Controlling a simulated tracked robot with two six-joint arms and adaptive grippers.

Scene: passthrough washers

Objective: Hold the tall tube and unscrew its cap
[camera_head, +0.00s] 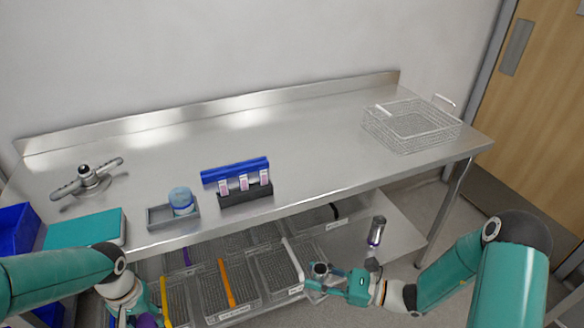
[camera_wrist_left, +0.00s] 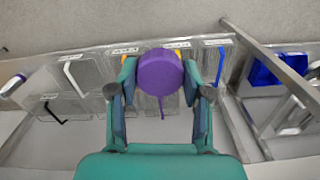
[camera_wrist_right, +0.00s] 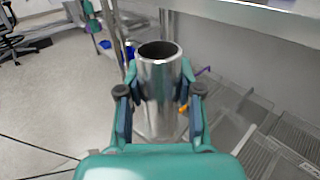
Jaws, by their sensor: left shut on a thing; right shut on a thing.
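The tall tube (camera_head: 320,270) is a shiny steel cylinder held upright in my right gripper (camera_head: 318,287). In the right wrist view the tube (camera_wrist_right: 159,85) shows an open, dark top with no cap, and both fingers press its sides. My left gripper (camera_wrist_left: 158,95) is shut on the round purple cap (camera_wrist_left: 160,72). In the head view the cap (camera_head: 147,321) shows partly at the bottom left edge. The cap is apart from the tube, well to its left. Both grippers are in front of the bench.
A steel bench (camera_head: 320,140) carries a wire basket (camera_head: 410,128), a rack with a blue bar (camera_head: 235,172), a grey tray (camera_head: 157,224) with a blue jar (camera_head: 181,199), and a teal box (camera_head: 85,228). Wire baskets with coloured handles (camera_head: 226,280) sit on the lower shelf.

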